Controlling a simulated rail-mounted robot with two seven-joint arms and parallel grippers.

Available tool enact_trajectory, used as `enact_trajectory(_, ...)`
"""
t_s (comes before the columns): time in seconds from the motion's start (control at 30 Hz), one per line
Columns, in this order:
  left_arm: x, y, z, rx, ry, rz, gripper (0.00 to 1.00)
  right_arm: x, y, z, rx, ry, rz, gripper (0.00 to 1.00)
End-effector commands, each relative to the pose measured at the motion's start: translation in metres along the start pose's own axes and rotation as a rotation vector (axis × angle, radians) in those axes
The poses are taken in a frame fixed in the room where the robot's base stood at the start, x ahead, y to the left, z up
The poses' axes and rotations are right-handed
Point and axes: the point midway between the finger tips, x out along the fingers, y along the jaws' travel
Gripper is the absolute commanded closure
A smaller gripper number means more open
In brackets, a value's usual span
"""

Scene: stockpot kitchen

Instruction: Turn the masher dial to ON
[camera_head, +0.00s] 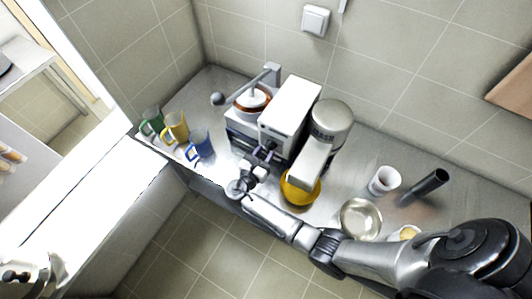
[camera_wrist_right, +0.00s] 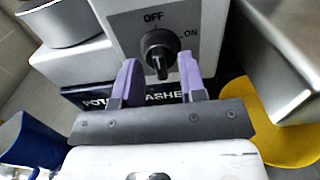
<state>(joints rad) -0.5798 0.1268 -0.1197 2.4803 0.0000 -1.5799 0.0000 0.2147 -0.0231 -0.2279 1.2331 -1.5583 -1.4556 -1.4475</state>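The masher dial (camera_wrist_right: 158,52) is a black round knob with a raised grip on the white front panel of the potato masher machine (camera_head: 290,108). In the right wrist view, OFF is printed above the dial and ON to its right. I cannot tell for certain where the dial points. My right gripper (camera_wrist_right: 160,76) is open, with its two purple fingers on either side of the dial's lower part; contact cannot be made out. In the head view the right gripper (camera_head: 264,154) is at the machine's front and hides the dial. My left gripper (camera_head: 22,273) is partly visible at the lower left corner, its fingers unclear.
Green (camera_head: 151,121), yellow (camera_head: 175,127) and blue (camera_head: 200,145) mugs stand left of the machine. A yellow bowl (camera_head: 300,188) sits right of my gripper, under a grey-white appliance (camera_head: 331,122). A white cup (camera_head: 384,180), metal bowl (camera_head: 360,219) and dark cylinder (camera_head: 425,187) stand further right.

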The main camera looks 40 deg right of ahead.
Motion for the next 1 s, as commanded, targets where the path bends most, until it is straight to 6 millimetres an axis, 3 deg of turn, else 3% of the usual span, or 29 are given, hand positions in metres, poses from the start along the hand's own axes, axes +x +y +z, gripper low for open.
enact_trajectory(0.43,0.0013,0.0037,-0.0004,-0.012,0.002,0.01,0.57,0.0059,0.0007,0.0006,0.001,0.0,0.001,0.62)
enact_trajectory(0.83,0.0014,0.0015,0.0001,-0.004,0.0,0.004,0.57,0.0056,0.0006,0.0004,0.001,0.0,0.002,1.0)
enact_trajectory(1.0,0.0015,0.0,0.0005,0.001,0.0,0.0,0.57,0.0056,0.0006,0.0003,0.001,0.0,0.002,1.0)
